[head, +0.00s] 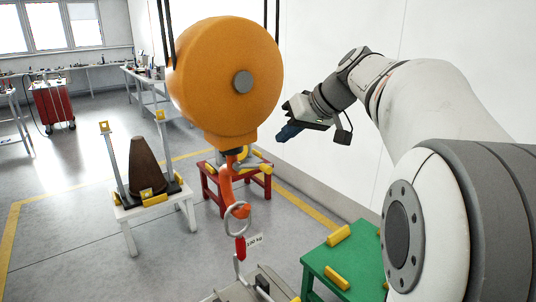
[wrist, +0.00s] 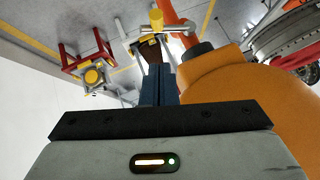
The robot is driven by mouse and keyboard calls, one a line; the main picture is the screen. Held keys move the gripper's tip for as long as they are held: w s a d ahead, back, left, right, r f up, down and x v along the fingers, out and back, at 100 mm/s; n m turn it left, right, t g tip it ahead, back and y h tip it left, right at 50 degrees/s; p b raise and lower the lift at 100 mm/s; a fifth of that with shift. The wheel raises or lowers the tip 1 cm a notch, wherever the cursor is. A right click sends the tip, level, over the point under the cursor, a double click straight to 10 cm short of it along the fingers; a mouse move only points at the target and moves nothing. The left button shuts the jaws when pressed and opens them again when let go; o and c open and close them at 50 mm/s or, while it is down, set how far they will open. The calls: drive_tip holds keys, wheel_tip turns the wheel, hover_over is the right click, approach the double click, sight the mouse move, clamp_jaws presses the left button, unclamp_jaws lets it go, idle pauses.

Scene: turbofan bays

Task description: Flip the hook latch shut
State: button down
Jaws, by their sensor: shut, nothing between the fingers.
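The orange hook (head: 226,186) hangs below the round orange hoist body (head: 225,75); a metal ring (head: 237,211) sits in its bend. A grey bar with yellow (head: 250,166) juts right from the hook's upper part and looks like the latch, swung out from the hook; the red stool behind makes its outline hard to read. In the wrist view the hook (wrist: 172,12) and the grey latch bar (wrist: 178,30) lie beyond my fingertips. My gripper (head: 284,136) is shut and empty, right of the hoist's lower part and above the latch, apart from both.
The hoist body (wrist: 230,75) fills the right of the wrist view, close beside my fingers. A red stool (head: 209,190) and a white stand (head: 130,212) with a brown cone (head: 146,165) stand behind. A green table (head: 360,255) with yellow blocks is lower right. A white wall is behind my gripper.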

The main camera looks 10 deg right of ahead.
wheel_tip(320, 180, down, 6)
drive_tip(key=a, duration=0.2)
drive_tip(key=shift+w+a+p, duration=0.15)
drive_tip(key=shift+w+p, duration=0.2)
drive_tip(key=shift+p, duration=0.1)
drive_tip(key=shift+r, duration=0.15)
